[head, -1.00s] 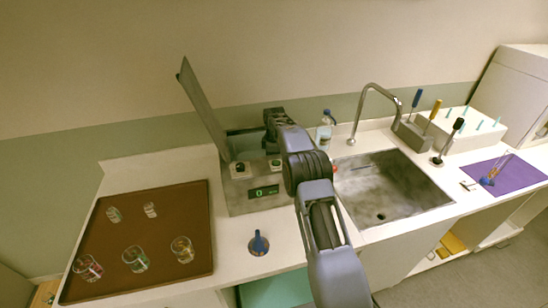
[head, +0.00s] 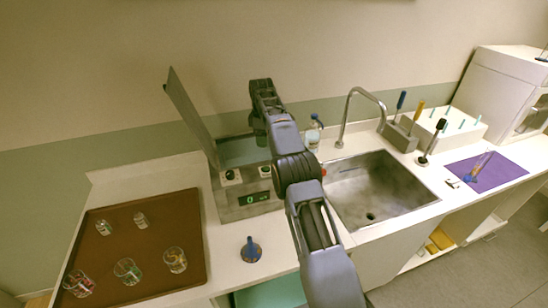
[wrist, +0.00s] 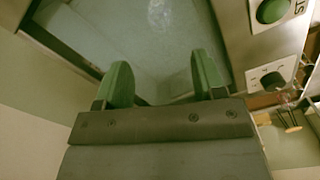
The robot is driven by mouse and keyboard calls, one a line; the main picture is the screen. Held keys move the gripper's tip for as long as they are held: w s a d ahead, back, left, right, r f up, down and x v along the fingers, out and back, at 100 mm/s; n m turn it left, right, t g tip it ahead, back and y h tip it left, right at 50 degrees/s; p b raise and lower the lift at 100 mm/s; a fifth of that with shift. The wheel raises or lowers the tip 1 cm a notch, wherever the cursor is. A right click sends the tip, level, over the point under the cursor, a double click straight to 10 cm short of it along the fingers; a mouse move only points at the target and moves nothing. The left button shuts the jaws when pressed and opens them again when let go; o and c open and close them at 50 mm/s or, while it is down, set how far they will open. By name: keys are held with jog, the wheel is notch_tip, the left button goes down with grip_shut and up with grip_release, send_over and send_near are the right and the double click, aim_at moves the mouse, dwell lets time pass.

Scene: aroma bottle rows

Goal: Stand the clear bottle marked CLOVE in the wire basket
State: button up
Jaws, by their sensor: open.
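My gripper (wrist: 162,78) is open and empty in the wrist view, its two green fingers apart above the water bath's basin (wrist: 165,45). In the head view my gripper's end is over the open bath (head: 245,205), mostly hidden by its own wrist. No bottle marked CLOVE can be made out in either view, and no wire basket can be made out.
The bath's lid (head: 190,115) stands open on its left. A brown tray (head: 150,225) with several glass beakers lies at left. A blue-topped funnel-like item (head: 251,250) stands in front of the bath. A wash bottle (head: 314,133) stands near the sink (head: 385,190).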

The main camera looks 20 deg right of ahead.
jog(key=s+a+r+m+t, duration=0.2)
jog(key=s+r+m, duration=0.4)
jog(key=s+r, duration=0.8)
jog(key=s+f+m+t, duration=0.1)
jog(key=s+f+m, duration=0.1)
jog(key=s, duration=0.6)
jog(key=s+a+f+m+t, duration=0.1)
jog(key=s+f+m, duration=0.2)
jog(key=s, duration=0.5)
jog(key=s+f+m+t, duration=0.1)
jog(key=s+f, duration=0.3)
jog(key=s, duration=0.4)
jog(key=shift+a+m, duration=0.15)
jog(key=shift+m, duration=0.65)
jog(key=shift+s, duration=0.1)
